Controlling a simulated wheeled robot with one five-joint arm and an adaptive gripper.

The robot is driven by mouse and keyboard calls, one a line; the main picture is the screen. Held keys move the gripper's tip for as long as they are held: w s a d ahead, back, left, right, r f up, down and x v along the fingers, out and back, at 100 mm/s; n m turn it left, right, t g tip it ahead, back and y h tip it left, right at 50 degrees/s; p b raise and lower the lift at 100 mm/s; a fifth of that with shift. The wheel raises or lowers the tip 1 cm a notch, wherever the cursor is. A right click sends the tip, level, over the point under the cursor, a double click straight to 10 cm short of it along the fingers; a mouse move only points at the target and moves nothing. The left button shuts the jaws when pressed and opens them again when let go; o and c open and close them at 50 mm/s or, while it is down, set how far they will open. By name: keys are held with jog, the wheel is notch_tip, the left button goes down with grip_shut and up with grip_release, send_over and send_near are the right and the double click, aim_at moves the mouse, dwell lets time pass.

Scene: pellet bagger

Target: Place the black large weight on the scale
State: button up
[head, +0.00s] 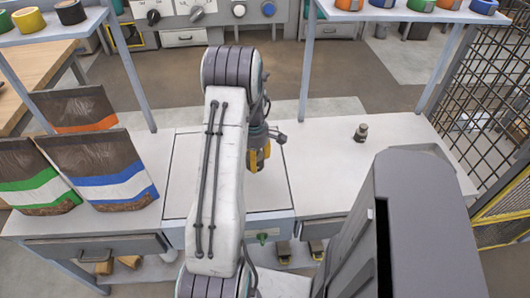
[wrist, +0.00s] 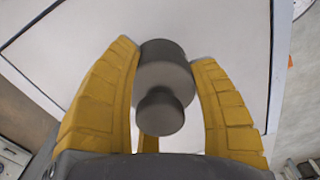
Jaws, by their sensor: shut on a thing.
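A dark grey-black weight (wrist: 163,75) with a round knob sits between the yellow fingers of my gripper (wrist: 166,58) in the wrist view. The fingers are shut on its sides. In the head view my gripper (head: 259,158) is over the back right part of the scale's pale square plate (head: 183,185), pointing down. My arm hides much of the plate, and the held weight does not show clearly there. The plate also lies behind the weight in the wrist view (wrist: 230,50). I cannot tell whether the weight touches it.
Another small dark weight (head: 361,133) stands on the right worktop (head: 330,185). Several brown bags with coloured bands (head: 100,165) stand at the left. A shelf with tape rolls (head: 422,12) is at the back right, beside a mesh fence (head: 490,95). The right worktop is mostly clear.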

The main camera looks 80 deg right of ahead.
aim_at(254, 174)
jog(key=shift+w+a+f, duration=0.1)
jog(key=shift+w+f, duration=0.05)
jog(key=shift+w, duration=0.2)
jog(key=shift+f, duration=2)
jog(key=shift+f, duration=0.1)
jog(key=o, duration=1.2)
notch_tip(254, 174, up, 12)
